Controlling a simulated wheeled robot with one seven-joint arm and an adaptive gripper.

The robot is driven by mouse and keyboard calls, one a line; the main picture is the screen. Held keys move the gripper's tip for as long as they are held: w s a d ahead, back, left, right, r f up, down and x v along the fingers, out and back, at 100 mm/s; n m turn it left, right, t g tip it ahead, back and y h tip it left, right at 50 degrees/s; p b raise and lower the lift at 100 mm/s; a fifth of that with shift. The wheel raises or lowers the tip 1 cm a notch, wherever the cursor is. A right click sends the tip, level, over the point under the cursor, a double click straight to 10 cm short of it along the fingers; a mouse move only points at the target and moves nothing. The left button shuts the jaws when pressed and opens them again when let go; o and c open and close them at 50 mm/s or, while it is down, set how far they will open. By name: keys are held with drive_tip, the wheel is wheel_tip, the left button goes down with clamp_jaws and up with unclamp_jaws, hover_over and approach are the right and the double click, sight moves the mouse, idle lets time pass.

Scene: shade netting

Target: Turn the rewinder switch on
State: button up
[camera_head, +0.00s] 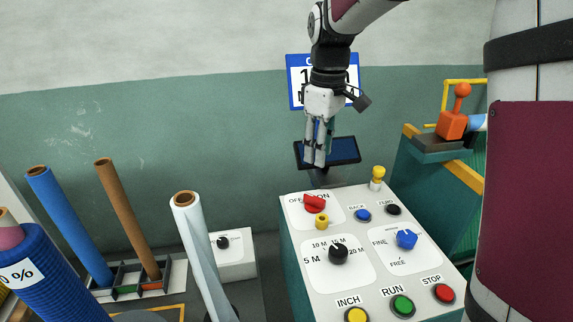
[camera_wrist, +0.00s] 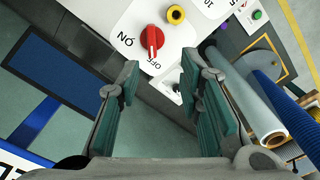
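The rewinder switch is a red rotary knob (camera_head: 314,203) on a white plate marked OFF and ON, at the far left corner of the control panel (camera_head: 290,240). In the wrist view the red knob (camera_wrist: 152,41) lies beyond my fingertips, near the top middle. Its handle runs roughly up and down there, with its lower end near the OFF lettering; ON is to its left. My gripper (camera_head: 318,152) is above and behind the knob, pointing down and not touching it. In the wrist view my gripper (camera_wrist: 160,72) is open, with nothing between its fingers.
A yellow knob (camera_head: 322,221) sits close beside the switch. A black knob (camera_head: 338,252), a blue knob (camera_head: 406,239) and several push buttons share the panel. A white roll (camera_head: 195,250) and other upright rolls stand left.

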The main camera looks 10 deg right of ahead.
sight(315, 197)
drive_tip(key=shift+n, duration=0.3)
drive_tip(key=f, duration=0.5)
drive_tip(key=w+f+p, duration=0.1)
drive_tip(key=f, duration=0.4)
drive_tip(key=w+f, duration=0.1)
drive_tip(key=f, duration=0.3)
drive_tip(key=shift+w+d+f+p, duration=0.1)
drive_tip(key=shift+f+p, duration=0.25)
drive_tip(key=shift+f, duration=0.05)
clamp_jaws()
